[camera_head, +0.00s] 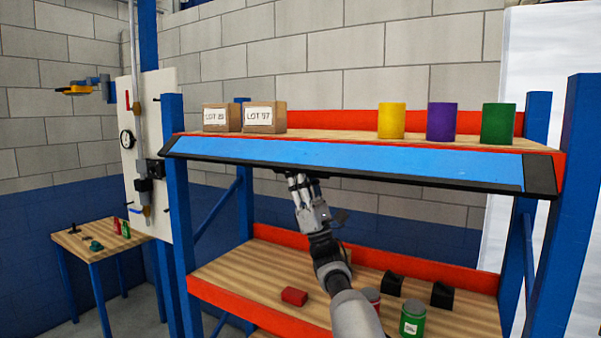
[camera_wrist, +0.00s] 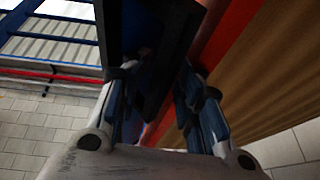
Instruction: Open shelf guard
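The shelf guard (camera_head: 340,161) is a long blue panel with a black lower edge, running along the front of the upper shelf. It slants outward below the orange-red front edge of that shelf. My gripper (camera_head: 300,181) reaches up from below to the guard's black lower edge, left of its middle. In the wrist view, my gripper's fingers (camera_wrist: 157,85) stand apart, with a dark bar-like part (camera_wrist: 160,40) of the guard between or just beyond them. I cannot tell whether the fingers touch it.
Boxes (camera_head: 265,117) and yellow, purple and green cans (camera_head: 441,121) stand on the upper shelf (camera_head: 330,133). The lower shelf (camera_head: 255,270) holds a red block (camera_head: 294,296), black holders (camera_head: 442,294) and a green can (camera_head: 413,318). Blue posts (camera_head: 178,200) flank the rack. A small table (camera_head: 95,244) stands left.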

